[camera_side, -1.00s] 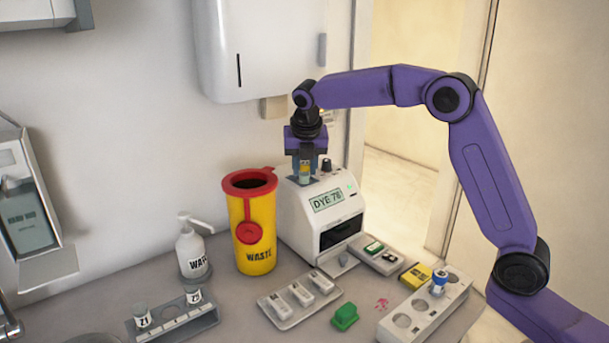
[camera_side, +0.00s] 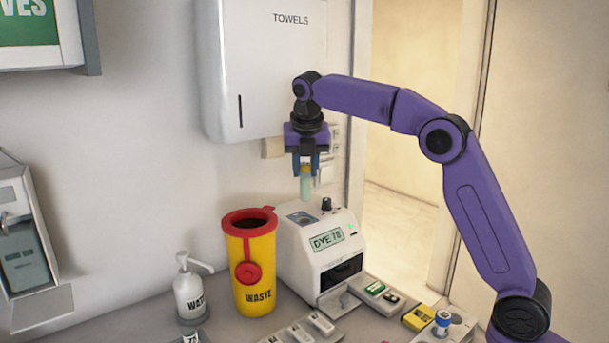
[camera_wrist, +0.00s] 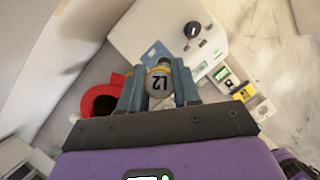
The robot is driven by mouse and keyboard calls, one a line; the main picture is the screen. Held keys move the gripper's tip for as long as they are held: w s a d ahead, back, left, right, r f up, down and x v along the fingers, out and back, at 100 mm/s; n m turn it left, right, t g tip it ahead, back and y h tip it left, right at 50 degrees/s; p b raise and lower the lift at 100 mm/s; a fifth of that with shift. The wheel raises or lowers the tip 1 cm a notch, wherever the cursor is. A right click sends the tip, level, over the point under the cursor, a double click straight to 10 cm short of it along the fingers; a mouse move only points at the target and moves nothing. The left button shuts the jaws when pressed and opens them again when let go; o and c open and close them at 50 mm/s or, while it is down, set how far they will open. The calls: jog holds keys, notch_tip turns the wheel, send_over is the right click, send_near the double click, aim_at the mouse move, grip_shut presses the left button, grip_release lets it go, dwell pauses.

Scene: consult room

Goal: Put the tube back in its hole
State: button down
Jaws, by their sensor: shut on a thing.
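My gripper (camera_side: 306,170) is shut on a tube (camera_side: 306,187) with a yellowish cap and pale green body. The tube hangs upright in the air above the white analyser (camera_side: 318,262), clear of its top. The analyser's display reads something like "DYE 78", and its top has a blue-grey panel with a round opening (camera_side: 301,217). In the wrist view, the tube's cap (camera_wrist: 158,81) sits between my fingers, marked with characters like "L2", perhaps inverted. A white block with round holes (camera_side: 459,325) is cut off at the lower right; a blue-capped tube (camera_side: 441,322) stands in it.
A yellow waste bin (camera_side: 256,275) with a red rim stands left of the analyser, with a pump bottle (camera_side: 190,290) beyond it. A towel dispenser (camera_side: 270,80) hangs behind my gripper. A yellow box (camera_side: 418,318) and trays (camera_side: 300,332) lie in front.

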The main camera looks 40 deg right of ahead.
jog(key=s+d+f+m+g, duration=0.2)
jog(key=s+d+f+m, duration=0.2)
jog(key=s, duration=0.7)
jog(key=s+d+f+m+g, duration=0.2)
jog(key=s+d+f+m, duration=0.2)
jog(key=s+f+m, duration=0.4)
jog(key=s+d+f+m+g+h, duration=0.1)
jog(key=s+d+f+m, duration=0.3)
jog(key=s, duration=1.2)
jog(key=shift+d+f+m+g, duration=0.3)
jog(key=shift+f+m+g, duration=0.2)
jog(key=shift+f+m, duration=0.5)
jog(key=shift+f, duration=0.3)
jog(key=shift+f, duration=2.05)
jog(key=shift+f, duration=0.2)
jog(key=c, duration=0.7)
grip_release()
jog(key=shift+c, duration=0.2)
